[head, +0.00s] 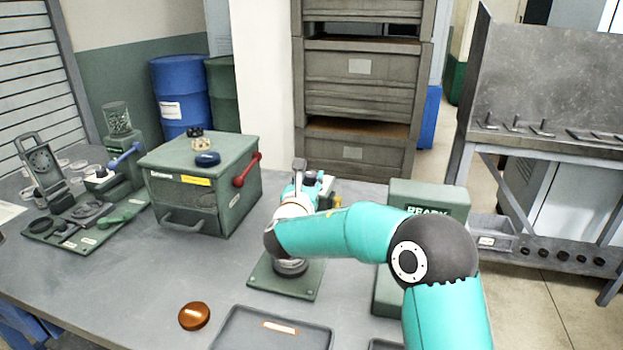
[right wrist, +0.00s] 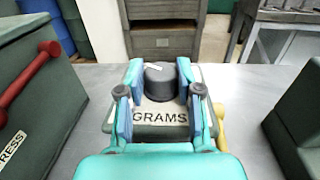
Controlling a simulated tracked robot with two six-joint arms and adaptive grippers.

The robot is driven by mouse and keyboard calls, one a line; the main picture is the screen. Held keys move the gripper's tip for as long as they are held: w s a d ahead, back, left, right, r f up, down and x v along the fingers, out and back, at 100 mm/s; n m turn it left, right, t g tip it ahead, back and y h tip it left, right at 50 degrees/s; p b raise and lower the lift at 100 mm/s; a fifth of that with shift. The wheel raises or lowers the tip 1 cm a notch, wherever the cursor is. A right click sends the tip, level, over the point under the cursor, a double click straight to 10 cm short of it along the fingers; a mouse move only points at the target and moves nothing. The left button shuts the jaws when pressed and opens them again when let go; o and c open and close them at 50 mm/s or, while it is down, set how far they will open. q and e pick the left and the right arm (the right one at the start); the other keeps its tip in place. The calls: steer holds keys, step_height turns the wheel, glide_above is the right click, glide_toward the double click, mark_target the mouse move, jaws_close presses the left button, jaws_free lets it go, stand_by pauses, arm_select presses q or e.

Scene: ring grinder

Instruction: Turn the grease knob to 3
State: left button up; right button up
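The grease knob (right wrist: 160,82) is a dark grey round knob in the right wrist view. It rises from a pale plate (right wrist: 160,117) lettered GRAMS. My right gripper (head: 307,182) has one blue fingertip on each side of the knob, with no clear gap on either side. In the head view my own arm and gripper hide the knob and most of its stand. The stand's green base plate (head: 262,278) shows below my wrist. No numbers or pointer on the knob can be read. My left gripper is not in view.
A green box (head: 182,195) with a red lever (head: 247,170) stands left of the gripper. A green READY unit (head: 440,197) stands to the right, partly behind my arm. An orange-brown disc (head: 194,316) and a dark tray (head: 240,337) lie in front. The left-front tabletop is clear.

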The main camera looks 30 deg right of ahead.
jaws_close()
steer(key=shift+d, duration=0.1)
steer(key=shift+w+a+m+g+h, duration=0.1)
steer(key=shift+a+m+g+h, duration=0.1)
steer(key=shift+m+g+h, duration=0.25)
steer(key=shift+w+a+r+m+g+h+p, duration=0.1)
steer(key=shift+w+m+g+h+p, duration=0.05)
steer(key=shift+m+g+h+p, duration=0.9)
steer(key=m+g+p, duration=0.1)
steer(key=g+p, duration=0.1)
steer(key=m+g+h+p, duration=0.1)
steer(key=m+g+p, duration=0.1)
steer(key=g, duration=0.1)
steer(key=shift+w+r, duration=0.1)
steer(key=shift+f+m+g+h+p, duration=0.2)
steer(key=shift+m+g+h+p, duration=0.3)
steer(key=shift+m+g+p, duration=0.75)
steer(key=shift+n+g+p, duration=0.25)
steer(key=shift+n+p, duration=0.05)
steer(key=shift+n, duration=0.05)
